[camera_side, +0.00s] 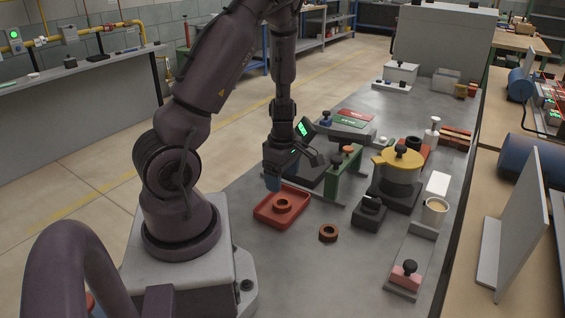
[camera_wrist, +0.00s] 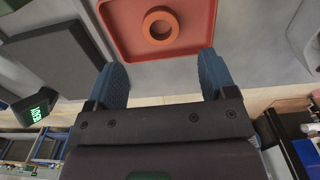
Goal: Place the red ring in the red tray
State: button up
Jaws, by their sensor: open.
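The red tray (camera_side: 262,214) lies flat on the grey table, just in front of my arm's base. The red ring (camera_side: 283,204) lies flat inside it, near the middle. In the wrist view the ring (camera_wrist: 160,28) rests on the floor of the tray (camera_wrist: 205,12), inside its rim, with nothing touching it. My gripper (camera_wrist: 162,80) is open and empty, its blue fingers apart. In the side view my gripper (camera_side: 273,183) is above the tray's back edge, apart from the ring. The far fingertip is hidden in the side view.
A brown ring (camera_side: 328,232) lies on the table right of the tray. A green stand (camera_side: 343,172), a yellow-topped pot (camera_side: 398,160), a black block (camera_side: 369,212) and a cup (camera_side: 435,211) stand farther right. Bare table lies in front of the tray.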

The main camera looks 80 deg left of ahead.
jog(key=w+d+r+m+t+h, duration=0.1)
jog(key=w+d+r+m+t, duration=0.3)
jog(key=d+r+m, duration=1.1)
jog(key=s+d+r+m, duration=0.3)
jog(key=r+m, duration=0.2)
jog(key=m, duration=0.1)
jog(key=s+d+r+m+t+y, duration=0.1)
jog(key=s+d+r+m, duration=0.1)
jog(key=d+r+m, duration=0.2)
notch_tip(320, 180, up, 2)
jog(key=shift+s+d+r+m+t, duration=0.2)
jog(key=shift+s+r+m+t, duration=0.15)
jog(key=shift+m, duration=0.85)
jog(key=shift+f, duration=0.1)
